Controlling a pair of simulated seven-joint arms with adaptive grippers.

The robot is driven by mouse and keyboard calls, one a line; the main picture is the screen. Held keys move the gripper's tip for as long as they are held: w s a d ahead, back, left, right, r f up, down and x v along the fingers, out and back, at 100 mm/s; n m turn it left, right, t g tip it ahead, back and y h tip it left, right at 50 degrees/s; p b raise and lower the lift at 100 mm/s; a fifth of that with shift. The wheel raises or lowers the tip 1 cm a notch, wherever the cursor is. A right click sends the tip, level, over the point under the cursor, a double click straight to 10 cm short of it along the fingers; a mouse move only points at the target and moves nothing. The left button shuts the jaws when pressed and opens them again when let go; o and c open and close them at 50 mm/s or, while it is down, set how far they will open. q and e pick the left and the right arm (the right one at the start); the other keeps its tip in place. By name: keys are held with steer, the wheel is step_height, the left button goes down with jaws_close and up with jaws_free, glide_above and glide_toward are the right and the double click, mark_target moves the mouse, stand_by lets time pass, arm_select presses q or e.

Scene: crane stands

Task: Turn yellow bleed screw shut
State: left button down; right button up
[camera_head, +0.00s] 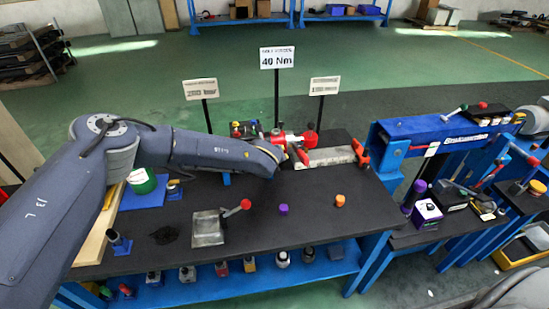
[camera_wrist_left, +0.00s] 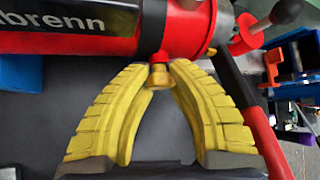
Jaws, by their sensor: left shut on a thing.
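The yellow bleed screw (camera_wrist_left: 160,76) shows in the left wrist view as a small brass-yellow piece under the red block of a black and red hand pump (camera_wrist_left: 188,28). My left gripper (camera_wrist_left: 166,65) has its two yellow ribbed fingers closed in on the screw, one on each side, with the tips at the pump's red block. In the head view my left arm (camera_head: 215,148) reaches over the bench to the red pump (camera_head: 302,140). There the screw and my fingertips are too small or hidden to make out. My right gripper is not in view.
A red lever (camera_wrist_left: 250,115) runs beside my fingers. On the black bench stand a grey tray with a red-knobbed lever (camera_head: 207,229), a purple cap (camera_head: 283,209) and an orange cap (camera_head: 340,200). A sign reading 40 Nm (camera_head: 277,57) stands behind. The front right of the bench is clear.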

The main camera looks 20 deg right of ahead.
arm_select(q)
steer(key=shift+w+r+m+y, duration=0.15)
steer(key=shift+m+y, duration=0.65)
steer(key=shift+y, duration=0.6)
steer(key=c, duration=1.1)
jaws_free()
steer(key=v, duration=1.2)
steer(key=shift+s+d, duration=0.2)
steer(key=shift+s, duration=0.05)
